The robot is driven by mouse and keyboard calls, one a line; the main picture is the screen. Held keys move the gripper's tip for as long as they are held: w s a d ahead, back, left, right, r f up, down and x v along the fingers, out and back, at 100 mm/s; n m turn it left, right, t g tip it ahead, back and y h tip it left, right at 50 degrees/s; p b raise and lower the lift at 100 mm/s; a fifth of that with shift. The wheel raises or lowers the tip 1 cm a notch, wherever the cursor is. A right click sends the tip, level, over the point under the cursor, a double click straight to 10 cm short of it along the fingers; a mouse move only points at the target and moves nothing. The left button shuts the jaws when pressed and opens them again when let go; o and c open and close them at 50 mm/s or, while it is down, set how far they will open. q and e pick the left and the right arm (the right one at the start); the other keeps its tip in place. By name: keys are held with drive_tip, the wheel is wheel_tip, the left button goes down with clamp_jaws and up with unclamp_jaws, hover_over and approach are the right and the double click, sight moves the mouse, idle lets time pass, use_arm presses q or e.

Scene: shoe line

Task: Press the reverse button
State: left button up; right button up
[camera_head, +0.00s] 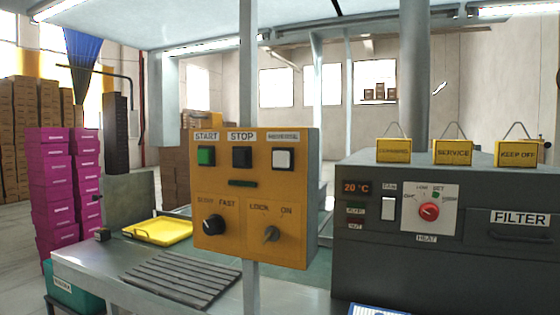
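The reverse button (283,159) is a white square button at the upper right of a yellow control box (226,260). Its label above is small and hard to read. The green start button (206,156) and the dark stop button (242,157) are in the same row to its left. Below them are a black slow-fast knob (212,224) and a grey lock-on switch (271,234). The box is fixed to a grey post. Neither of my grippers shows in the head view, and nothing covers the buttons.
A grey heater cabinet (365,275) with a red knob (429,211) and yellow hanging signs (453,152) stands to the right. A yellow tray (158,232) and a slatted grey rack (182,278) lie on the left bench. Magenta boxes (66,190) are stacked behind. Space before the box looks clear.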

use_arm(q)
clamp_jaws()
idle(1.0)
